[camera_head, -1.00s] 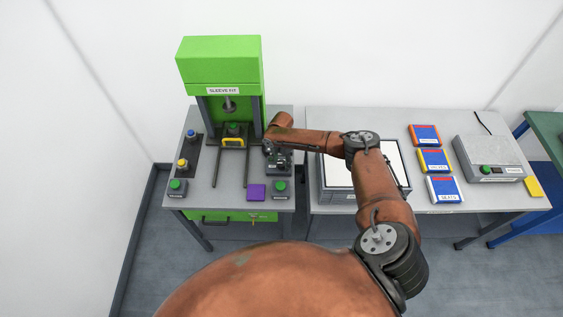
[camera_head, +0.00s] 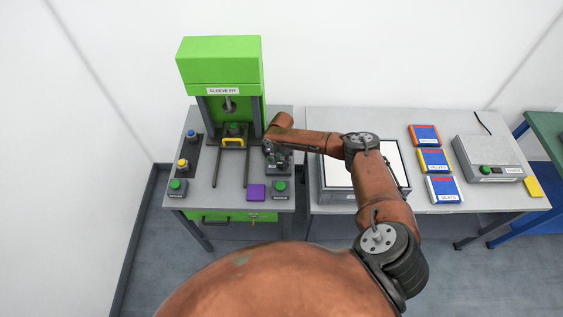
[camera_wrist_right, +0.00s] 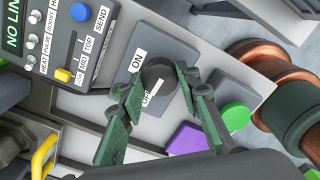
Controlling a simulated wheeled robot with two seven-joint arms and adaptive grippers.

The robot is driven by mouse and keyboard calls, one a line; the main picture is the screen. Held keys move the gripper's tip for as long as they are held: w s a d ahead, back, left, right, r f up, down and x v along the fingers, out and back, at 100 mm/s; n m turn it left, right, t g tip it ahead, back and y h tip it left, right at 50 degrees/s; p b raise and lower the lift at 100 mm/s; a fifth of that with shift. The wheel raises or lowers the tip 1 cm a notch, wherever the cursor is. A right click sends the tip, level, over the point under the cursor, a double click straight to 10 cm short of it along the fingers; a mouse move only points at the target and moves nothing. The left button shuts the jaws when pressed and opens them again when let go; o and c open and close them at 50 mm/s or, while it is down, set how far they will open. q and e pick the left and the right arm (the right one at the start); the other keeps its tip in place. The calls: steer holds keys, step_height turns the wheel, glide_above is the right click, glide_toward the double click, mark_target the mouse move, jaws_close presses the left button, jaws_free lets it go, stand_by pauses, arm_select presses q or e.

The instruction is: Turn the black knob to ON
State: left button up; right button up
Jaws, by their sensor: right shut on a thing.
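An ON label (camera_wrist_right: 137,62) is beside the knob; a second label, partly hidden, looks like OFF. My right gripper (camera_wrist_right: 160,84) has its green-padded fingers on either side of the knob and is shut on it. In the head view my right gripper (camera_head: 273,153) is at the right side of the press table and hides the knob. The knob's exact pointing direction is hard to tell. My left gripper is not in view.
The green press (camera_head: 219,65) stands behind. A purple block (camera_head: 256,192) and a green button box (camera_head: 280,190) are close in front of the switch box.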

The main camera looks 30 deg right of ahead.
steer(key=m+p, duration=0.1)
steer(key=m, duration=0.2)
steer(key=shift+s+a+m, duration=0.1)
steer(key=shift+m, duration=0.3)
steer(key=m+p, duration=0.2)
steer(key=m, duration=0.2)
steer(key=shift+m, duration=0.3)
steer(key=m+p, duration=0.2)
steer(key=m, duration=0.2)
steer(key=shift+m, duration=0.3)
steer(key=shift+m+p, duration=0.85)
steer(key=shift+m, duration=1.35)
steer(key=o, duration=1.2)
steer(key=shift+c, duration=0.2)
steer(key=shift+r, duration=0.15)
